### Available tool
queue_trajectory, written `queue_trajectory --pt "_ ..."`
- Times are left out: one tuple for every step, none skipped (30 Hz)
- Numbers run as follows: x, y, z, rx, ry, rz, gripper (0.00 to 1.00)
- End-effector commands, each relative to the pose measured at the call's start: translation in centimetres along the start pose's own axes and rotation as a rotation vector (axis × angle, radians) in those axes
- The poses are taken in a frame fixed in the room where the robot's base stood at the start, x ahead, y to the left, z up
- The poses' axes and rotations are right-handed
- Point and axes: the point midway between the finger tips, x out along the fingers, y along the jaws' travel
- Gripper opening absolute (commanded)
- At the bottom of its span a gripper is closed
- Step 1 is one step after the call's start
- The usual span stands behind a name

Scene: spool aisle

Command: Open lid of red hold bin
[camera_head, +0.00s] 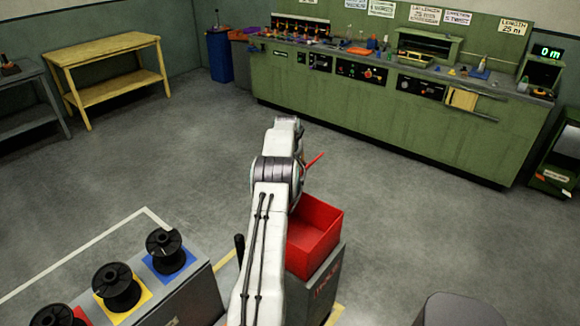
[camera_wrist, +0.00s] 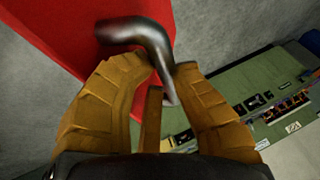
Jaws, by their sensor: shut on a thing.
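The red hold bin (camera_head: 322,226) stands on a grey stand just right of my arm in the head view, and its open inside shows. A thin red edge (camera_head: 315,160) sticks out above it beside my arm; it looks like the lid, raised and seen nearly edge-on. In the wrist view the red lid (camera_wrist: 75,30) fills the upper left, with a bent dark metal handle (camera_wrist: 135,30) on it. My gripper (camera_wrist: 162,70) has its two yellow-brown fingers closed around the end of this handle. In the head view my arm hides the gripper.
Black spools (camera_head: 165,243) sit on a grey stand with coloured squares at the lower left. A long green workbench (camera_head: 385,100) with tools stands at the back. A wooden table (camera_head: 105,65) and a blue bin (camera_head: 219,57) are at the back left. The floor between is clear.

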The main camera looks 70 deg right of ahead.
Motion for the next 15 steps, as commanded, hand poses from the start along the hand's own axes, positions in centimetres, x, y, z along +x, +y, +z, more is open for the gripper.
queue_trajectory --pt "0.32 0.09 0.16 0.002 -0.002 0.001 0.00" --pt "0.33 0.10 0.16 0.002 -0.002 0.001 0.00" --pt "0.34 0.10 0.17 0.002 -0.002 0.001 0.00" --pt "0.34 0.11 0.17 0.002 -0.002 0.001 0.00" --pt "0.34 0.11 0.17 0.002 -0.002 0.002 0.00" --pt "0.35 0.12 0.17 0.002 -0.002 0.002 0.00" --pt "0.35 0.12 0.18 0.002 -0.002 0.002 0.00" --pt "0.36 0.13 0.18 0.002 -0.003 0.002 0.00" --pt "0.36 0.14 0.18 0.002 -0.003 0.002 0.00" --pt "0.36 0.14 0.19 0.002 -0.003 0.002 0.25" --pt "0.37 0.15 0.20 0.002 -0.003 0.002 0.28" --pt "0.36 0.15 0.20 0.002 -0.003 0.003 0.32" --pt "0.34 0.15 0.19 0.002 -0.003 0.002 0.34" --pt "0.31 0.13 0.18 0.001 -0.003 0.002 0.37" --pt "0.28 0.12 0.16 0.001 -0.003 0.002 0.41"
